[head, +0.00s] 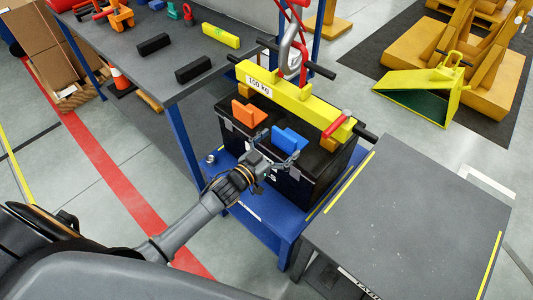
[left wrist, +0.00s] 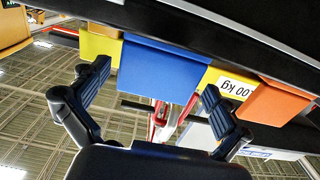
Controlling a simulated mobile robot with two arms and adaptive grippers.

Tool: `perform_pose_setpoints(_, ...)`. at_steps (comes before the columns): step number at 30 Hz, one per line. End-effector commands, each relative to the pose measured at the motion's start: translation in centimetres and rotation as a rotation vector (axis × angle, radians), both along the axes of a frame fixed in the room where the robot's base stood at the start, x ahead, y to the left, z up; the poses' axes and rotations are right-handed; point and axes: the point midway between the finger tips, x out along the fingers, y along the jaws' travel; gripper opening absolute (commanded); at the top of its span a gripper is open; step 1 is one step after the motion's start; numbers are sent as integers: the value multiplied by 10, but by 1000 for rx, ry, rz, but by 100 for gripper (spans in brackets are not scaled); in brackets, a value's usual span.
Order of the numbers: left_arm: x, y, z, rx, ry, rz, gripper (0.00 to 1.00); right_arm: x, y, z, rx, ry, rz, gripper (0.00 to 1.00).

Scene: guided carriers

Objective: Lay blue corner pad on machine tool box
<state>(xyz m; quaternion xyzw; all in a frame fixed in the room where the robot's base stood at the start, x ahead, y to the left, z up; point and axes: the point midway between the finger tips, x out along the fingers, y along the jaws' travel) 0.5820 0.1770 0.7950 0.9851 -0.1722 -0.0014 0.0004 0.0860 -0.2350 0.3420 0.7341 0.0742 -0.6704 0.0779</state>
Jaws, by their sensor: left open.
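The blue corner pad (head: 290,138) sits on the near top edge of the black machine tool box (head: 318,187). In the left wrist view the blue pad (left wrist: 163,70) hangs over the box edge, with the dark box surface (left wrist: 235,35) beside it. My left gripper (head: 277,152) is at the near side of the box, just below the blue pad. Its fingers are open, and in the left wrist view the gripper (left wrist: 153,98) has them spread on either side of the pad, apparently not touching it. My right gripper is in neither view.
An orange pad (head: 248,113) sits left of the blue one. A yellow lifting beam (head: 290,98) marked 100 kg hangs over the box from a grey hook (head: 290,50). The box stands on a blue platform (head: 262,212). A grey table (head: 410,215) at right is bare.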

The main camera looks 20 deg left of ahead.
Motion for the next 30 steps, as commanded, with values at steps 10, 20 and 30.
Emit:
perform_pose_setpoints(10, -71, 25, -1, 1, 3, -1, 100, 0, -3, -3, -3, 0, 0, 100)
perform_pose_setpoints(20, -98, 35, 1, 1, 0, -1, 100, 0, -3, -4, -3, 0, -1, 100)
perform_pose_setpoints(30, -101, 43, -31, 20, 64, 31, 100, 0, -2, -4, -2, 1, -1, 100)
